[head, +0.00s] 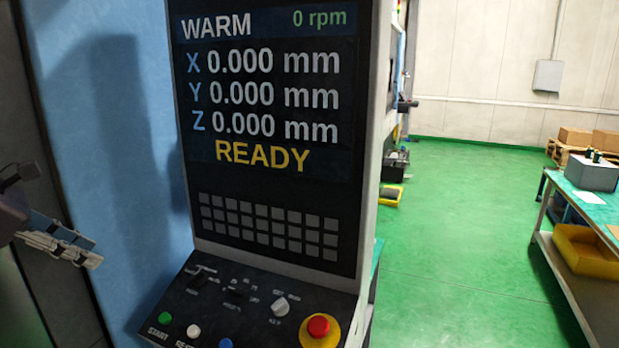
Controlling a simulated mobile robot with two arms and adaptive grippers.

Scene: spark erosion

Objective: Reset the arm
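My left gripper (84,251) reaches in from the left edge. It is in front of the blue machine side, left of the control panel and apart from it. Its fingers point right and overlap in this view, so I cannot tell whether they are open or shut. I see nothing held in it. My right gripper is not in view. The machine's screen (262,95) reads WARM, 0 rpm, X, Y and Z at 0.000 mm, and READY.
Below the screen are a keypad (268,227) and a sloping panel with a red emergency button (318,326), a key switch (280,306) and a green start button (165,319). Green floor (450,230) lies open to the right, up to a workbench (583,205) with a yellow bin (585,250).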

